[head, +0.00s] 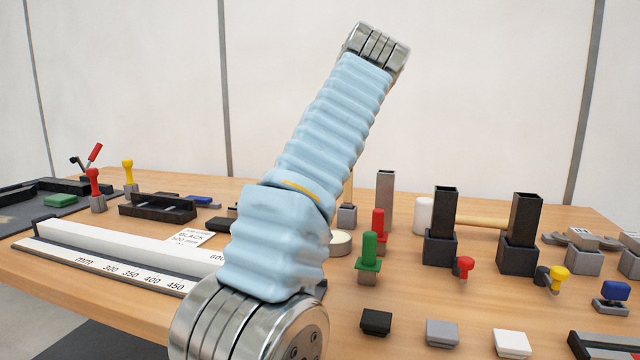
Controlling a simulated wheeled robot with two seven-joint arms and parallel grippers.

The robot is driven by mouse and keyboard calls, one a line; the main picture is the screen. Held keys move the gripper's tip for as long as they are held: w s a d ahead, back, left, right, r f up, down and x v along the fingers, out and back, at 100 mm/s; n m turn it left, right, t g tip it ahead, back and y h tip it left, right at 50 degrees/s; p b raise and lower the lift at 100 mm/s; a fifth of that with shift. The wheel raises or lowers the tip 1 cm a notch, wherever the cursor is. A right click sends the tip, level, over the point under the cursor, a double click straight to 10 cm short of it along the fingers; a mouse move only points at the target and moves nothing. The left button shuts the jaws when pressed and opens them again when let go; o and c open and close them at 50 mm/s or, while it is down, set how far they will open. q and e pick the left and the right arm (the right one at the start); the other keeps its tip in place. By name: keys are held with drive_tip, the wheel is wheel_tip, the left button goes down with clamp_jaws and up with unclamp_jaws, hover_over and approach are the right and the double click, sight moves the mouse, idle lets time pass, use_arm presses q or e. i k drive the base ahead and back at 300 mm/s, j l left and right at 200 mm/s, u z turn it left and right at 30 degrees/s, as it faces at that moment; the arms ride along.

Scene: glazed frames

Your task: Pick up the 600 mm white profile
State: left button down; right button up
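A long white profile (130,243) lies along a white measuring scale (110,267) at the left front of the table. The scale shows mm marks from 300 to 450, and a 600 mark shows close to my arm. The right end of the profile is hidden behind my arm, so its full length cannot be read. One of my arms, in a light blue sleeve, rises from the bottom middle and leans up to the right. Its upper end is a metal joint. No gripper fingers show for either arm.
A card reading BLACK (187,238) lies behind the profile, near a black holder (157,207). Red (94,184) and yellow (128,172) handled tools stand at the back left. Black posts (525,220), a green-handled tool (369,252) and small blocks (442,332) crowd the right side.

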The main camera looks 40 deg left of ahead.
sight(199, 263)
drive_tip(key=k, duration=1.5)
